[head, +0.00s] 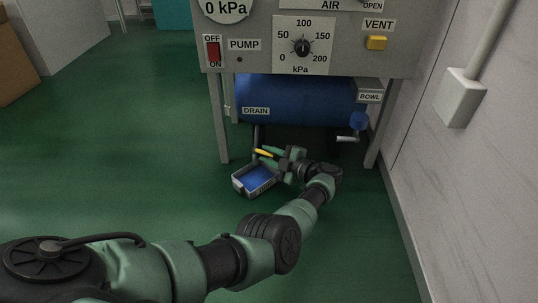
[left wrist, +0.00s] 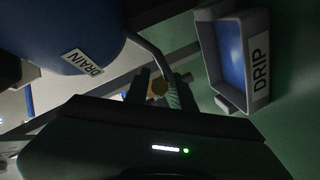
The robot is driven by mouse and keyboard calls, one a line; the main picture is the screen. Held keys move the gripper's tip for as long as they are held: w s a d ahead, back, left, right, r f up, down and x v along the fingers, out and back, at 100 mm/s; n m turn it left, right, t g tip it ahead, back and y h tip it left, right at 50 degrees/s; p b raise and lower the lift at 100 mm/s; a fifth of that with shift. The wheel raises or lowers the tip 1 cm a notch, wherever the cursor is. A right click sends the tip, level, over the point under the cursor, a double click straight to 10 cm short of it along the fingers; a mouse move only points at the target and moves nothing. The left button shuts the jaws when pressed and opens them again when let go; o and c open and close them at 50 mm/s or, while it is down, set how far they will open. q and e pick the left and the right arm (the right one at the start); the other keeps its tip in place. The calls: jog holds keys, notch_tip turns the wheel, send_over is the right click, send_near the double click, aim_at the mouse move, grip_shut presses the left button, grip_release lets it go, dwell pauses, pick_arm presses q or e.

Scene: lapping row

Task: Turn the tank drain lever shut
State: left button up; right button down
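The yellow drain lever (head: 263,153) is low on the drain pipe under the DRAIN label of the blue tank (head: 300,98). It lies nearly level, across the pipe. My left gripper (head: 269,158) is beside it, fingers apart. In the left wrist view a dull yellow-brown end of the lever (left wrist: 160,87) shows in the gap between the fingers of my left gripper (left wrist: 163,88), close to the right finger. I cannot tell whether it touches. The pipe (left wrist: 148,52) comes down from the tank. My right gripper is not in view.
A drip tray (head: 237,184) with a blue inside stands on the floor just below the gripper; its wall (left wrist: 208,60) is close in the left wrist view. A bowl valve (head: 358,122) with a metal handle is to the right. Grey stand legs (head: 220,130) flank the tank.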

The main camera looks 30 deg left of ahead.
aim_at(273, 156)
pick_arm(q)
jog(key=shift+o, duration=0.3)
jog(key=shift+d+r, duration=0.15)
jog(key=shift+d, duration=0.15)
jog(key=p+v, duration=0.2)
jog(key=v, duration=0.3)
jog(key=shift+d, duration=0.2)
jog(key=shift+s+d+r+p, duration=0.15)
jog(key=shift+s+d+p, duration=0.15)
jog(key=shift+d, duration=0.35)
